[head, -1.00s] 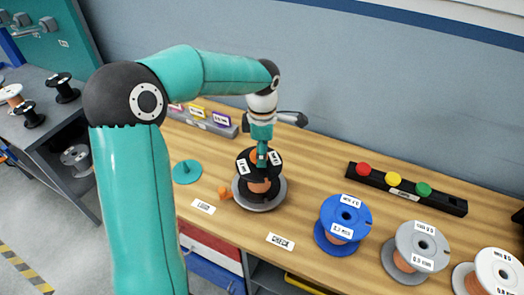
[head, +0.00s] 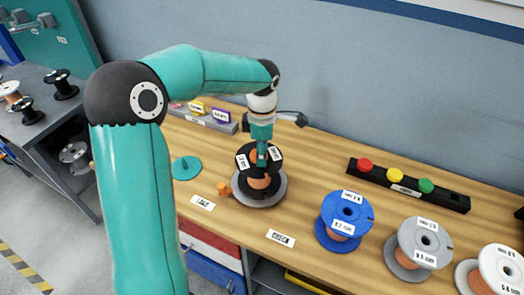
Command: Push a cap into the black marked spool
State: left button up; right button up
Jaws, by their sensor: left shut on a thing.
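The black spool (head: 244,166), with white labels on its top flange and copper wire below, stands upright on a round grey base (head: 272,197). My left gripper (head: 262,160) points straight down over the middle of its top flange. It is shut on a small orange piece (head: 256,156), apparently the cap, at the hub. The fingers partly hide the piece, so I cannot tell how deep it sits. Another small orange piece (head: 223,189) lies on the bench left of the base. My right gripper is out of view.
A blue spool (head: 345,210), a grey spool (head: 422,240) and a white spool (head: 500,268) stand at right. A black bar (head: 445,197) with red, yellow and green buttons lies behind them. A teal disc (head: 185,168) with a peg lies left. Bench between black and blue spools is clear.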

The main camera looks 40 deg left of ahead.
pick_arm(q)
jog(key=shift+f, duration=0.1)
jog(key=o, duration=1)
jog(key=shift+c, duration=0.2)
jog(key=shift+r+p, duration=1.4)
jog(key=shift+r, duration=0.5)
grip_shut()
